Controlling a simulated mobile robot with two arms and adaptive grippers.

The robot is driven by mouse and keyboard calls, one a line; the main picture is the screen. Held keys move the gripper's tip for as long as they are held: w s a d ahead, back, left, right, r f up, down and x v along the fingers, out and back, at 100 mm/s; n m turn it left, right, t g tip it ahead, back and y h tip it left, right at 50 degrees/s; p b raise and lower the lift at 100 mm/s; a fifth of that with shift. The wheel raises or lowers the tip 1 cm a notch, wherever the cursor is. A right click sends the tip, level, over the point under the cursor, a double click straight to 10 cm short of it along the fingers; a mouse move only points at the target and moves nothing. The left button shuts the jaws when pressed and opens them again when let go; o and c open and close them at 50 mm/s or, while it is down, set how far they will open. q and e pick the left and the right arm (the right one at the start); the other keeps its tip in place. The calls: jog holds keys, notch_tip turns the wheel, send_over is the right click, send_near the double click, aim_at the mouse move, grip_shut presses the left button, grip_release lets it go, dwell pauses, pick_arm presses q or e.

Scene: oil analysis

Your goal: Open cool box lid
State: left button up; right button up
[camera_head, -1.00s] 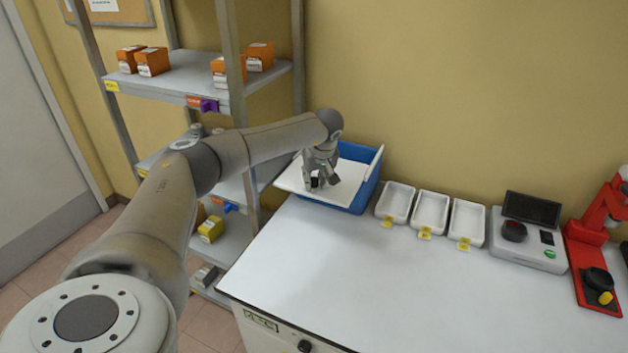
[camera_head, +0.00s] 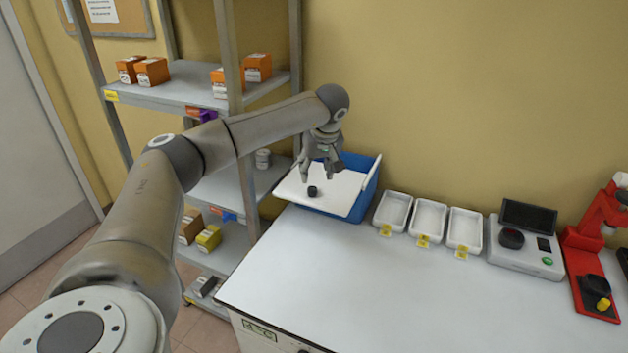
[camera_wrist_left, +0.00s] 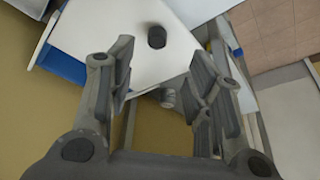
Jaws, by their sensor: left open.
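The cool box is a blue box (camera_head: 364,198) at the back left of the white table. Its white lid (camera_head: 335,197) lies over it, shifted left, with its left part sticking out past the box and blue showing at the back and right. A black knob (camera_head: 312,191) stands on the lid; it also shows in the left wrist view (camera_wrist_left: 157,37). My left gripper (camera_head: 318,177) is open and empty above the lid, just behind the knob and apart from it. Its two spread fingers (camera_wrist_left: 158,75) show in the left wrist view. My right gripper is out of view.
A metal shelf (camera_head: 175,88) with orange boxes stands left of the table. Several white trays (camera_head: 430,218), a dark-topped instrument (camera_head: 526,246) and a red device (camera_head: 590,250) stand right of the box. The table's front middle (camera_head: 350,285) is clear.

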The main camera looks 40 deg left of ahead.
pick_arm(q)
jog(key=shift+v, duration=1.3)
